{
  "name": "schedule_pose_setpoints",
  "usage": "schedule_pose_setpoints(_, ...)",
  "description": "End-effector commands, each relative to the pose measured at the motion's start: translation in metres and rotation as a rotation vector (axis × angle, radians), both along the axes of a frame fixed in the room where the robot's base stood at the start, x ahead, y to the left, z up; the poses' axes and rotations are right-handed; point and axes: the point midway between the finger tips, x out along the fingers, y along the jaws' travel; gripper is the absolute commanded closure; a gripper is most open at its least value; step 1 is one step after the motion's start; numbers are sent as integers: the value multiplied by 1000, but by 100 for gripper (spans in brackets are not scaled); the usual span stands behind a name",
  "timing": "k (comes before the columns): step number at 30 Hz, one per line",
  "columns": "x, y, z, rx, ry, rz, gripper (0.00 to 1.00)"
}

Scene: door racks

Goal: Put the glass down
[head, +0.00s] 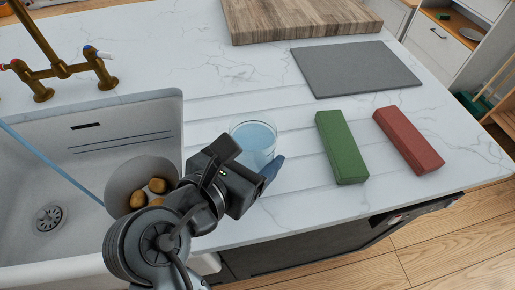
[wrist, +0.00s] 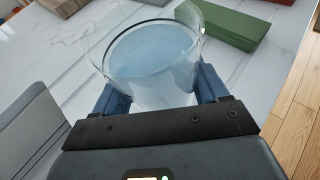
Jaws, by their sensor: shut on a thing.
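The glass (head: 253,137) is clear with a light blue tint and stands upright over the white marble counter, right of the sink. In the wrist view the glass (wrist: 150,50) sits between the two blue fingers of my gripper (wrist: 153,90), which is shut on it. In the head view my gripper (head: 262,163) reaches the glass from the near side and hides part of its lower side. I cannot tell whether the base touches the counter (head: 290,207).
A green block (head: 341,147) and a red block (head: 408,140) lie to the right. A grey mat (head: 355,68) and a wooden board (head: 300,18) lie behind. The white sink (head: 90,220), with a bowl of brown round items (head: 158,185), is at left. The counter's front edge is near.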

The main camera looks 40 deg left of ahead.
Motion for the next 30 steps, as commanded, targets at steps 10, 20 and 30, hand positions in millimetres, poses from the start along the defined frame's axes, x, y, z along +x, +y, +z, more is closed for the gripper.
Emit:
schedule_pose_setpoints(10,0,0,-29,1,-1,1,64)
schedule_pose_setpoints(20,0,0,-32,-1,0,0,24)
schedule_pose_setpoints(30,0,0,-32,-1,0,0,1)
